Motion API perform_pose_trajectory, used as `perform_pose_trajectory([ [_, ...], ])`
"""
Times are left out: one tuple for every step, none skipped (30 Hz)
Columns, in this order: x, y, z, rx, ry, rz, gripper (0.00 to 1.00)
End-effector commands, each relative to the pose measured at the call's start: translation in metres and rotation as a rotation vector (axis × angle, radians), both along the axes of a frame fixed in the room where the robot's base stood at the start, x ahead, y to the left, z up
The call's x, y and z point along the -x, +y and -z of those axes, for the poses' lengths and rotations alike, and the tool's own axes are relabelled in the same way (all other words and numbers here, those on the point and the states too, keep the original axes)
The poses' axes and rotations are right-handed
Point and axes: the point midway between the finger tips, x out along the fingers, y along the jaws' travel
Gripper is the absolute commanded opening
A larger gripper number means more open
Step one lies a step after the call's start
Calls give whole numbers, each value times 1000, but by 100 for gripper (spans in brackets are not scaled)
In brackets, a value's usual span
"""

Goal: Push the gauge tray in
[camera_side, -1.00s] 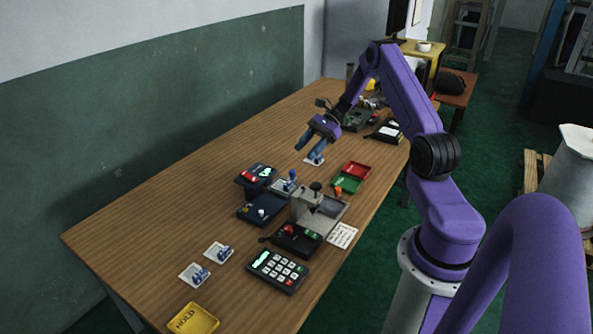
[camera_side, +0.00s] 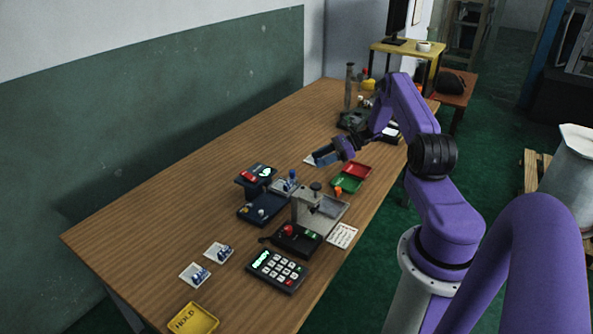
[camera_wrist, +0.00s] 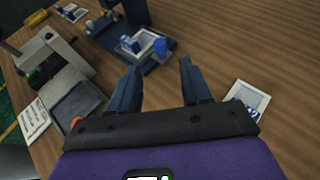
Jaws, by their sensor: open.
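The gauge is a dark navy unit (camera_side: 258,176) left of centre on the table. What looks like its tray (camera_side: 283,188) sticks out on the side toward my gripper, bearing a pale plate with blue parts. In the wrist view the tray's pale plate (camera_wrist: 138,44) and blue cylinder (camera_wrist: 160,47) lie just beyond my fingertips. My gripper (camera_side: 318,158) is low over the table, to the right of and beyond the tray. Its two blue fingers stand apart in the wrist view (camera_wrist: 158,68), with nothing between them. Contact with the tray is not visible.
A grey press-like stand (camera_side: 307,205) is close to the tray's near side. Red (camera_side: 357,169) and green (camera_side: 346,183) bins lie right of it. A white card (camera_wrist: 247,98) with a blue part lies beside my gripper. Bare wood is open along the wall side.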

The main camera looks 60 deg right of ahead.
Motion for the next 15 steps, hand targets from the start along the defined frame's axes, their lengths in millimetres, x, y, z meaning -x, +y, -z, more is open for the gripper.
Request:
perform_pose_trajectory([
  [-7, 8, 5, -2, 2, -3, 48],
  [-10, 12, 7, -3, 3, -4, 48],
  [-15, 17, 10, -3, 3, -4, 48],
  [-19, 20, 12, -2, 2, -3, 48],
  [-22, 24, 14, -1, 2, -3, 48],
  [-27, 29, 17, -1, 2, -3, 48],
  [-31, 33, 19, -2, 2, -4, 48],
  [-34, 36, 21, -1, 1, -5, 48],
  [-39, 41, 23, -1, 1, -4, 48],
  [-42, 44, 25, 0, 2, -4, 48],
  [-45, 47, 27, 0, 2, -4, 48],
  [-48, 50, 29, -1, 2, -2, 48],
  [-51, 52, 31, 0, 2, -1, 48],
  [-53, 54, 32, 0, 1, -2, 48],
  [-56, 57, 33, 0, 1, -2, 48],
])
